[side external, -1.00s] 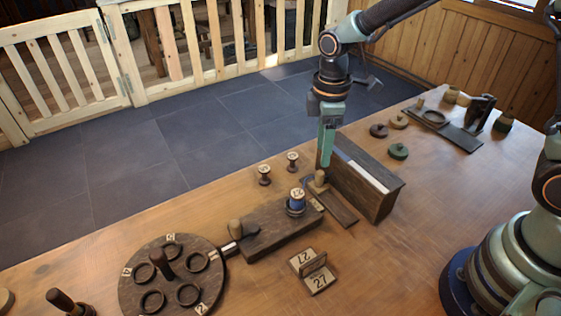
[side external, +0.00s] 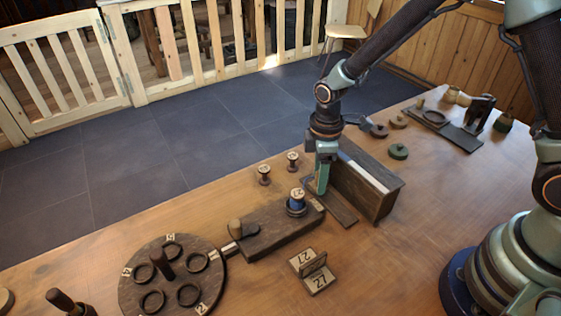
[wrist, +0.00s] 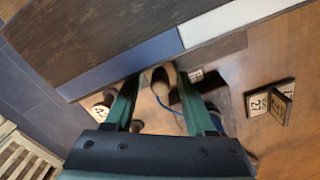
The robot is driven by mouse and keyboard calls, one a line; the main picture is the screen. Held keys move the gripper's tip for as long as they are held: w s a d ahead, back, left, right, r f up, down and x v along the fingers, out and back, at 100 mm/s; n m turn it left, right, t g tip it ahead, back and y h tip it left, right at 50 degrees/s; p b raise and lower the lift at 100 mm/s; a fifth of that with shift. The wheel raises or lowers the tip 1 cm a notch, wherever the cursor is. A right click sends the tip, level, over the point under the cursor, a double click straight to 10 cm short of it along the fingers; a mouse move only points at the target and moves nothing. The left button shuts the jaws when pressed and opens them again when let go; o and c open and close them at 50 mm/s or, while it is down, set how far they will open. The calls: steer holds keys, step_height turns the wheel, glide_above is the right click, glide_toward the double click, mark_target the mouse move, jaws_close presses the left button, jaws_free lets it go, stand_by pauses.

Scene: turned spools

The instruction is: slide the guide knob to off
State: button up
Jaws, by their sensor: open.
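The guide knob (wrist: 160,80) is a tan wooden peg at the foot of the dark upright box (side external: 375,195). In the side view my gripper (side external: 321,190) is lowered over the knob's place and hides it. In the wrist view my gripper (wrist: 155,90) is open, with one green finger on each side of the knob. I cannot tell whether either finger touches it. The dark plank (side external: 342,212) under the knob runs along the box. The box's top edge carries a blue stretch (wrist: 120,65) and a white stretch (wrist: 235,18).
A dark block (side external: 280,232) with a blue spool (side external: 297,202) and another knob (side external: 236,228) stands left of the gripper. Two small spools (side external: 264,175) are behind it. A round ringed tray (side external: 135,290) is at left.

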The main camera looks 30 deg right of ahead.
jaws_close()
steer(key=shift+s, duration=1.75)
steer(key=shift+o, duration=0.2)
jaws_free()
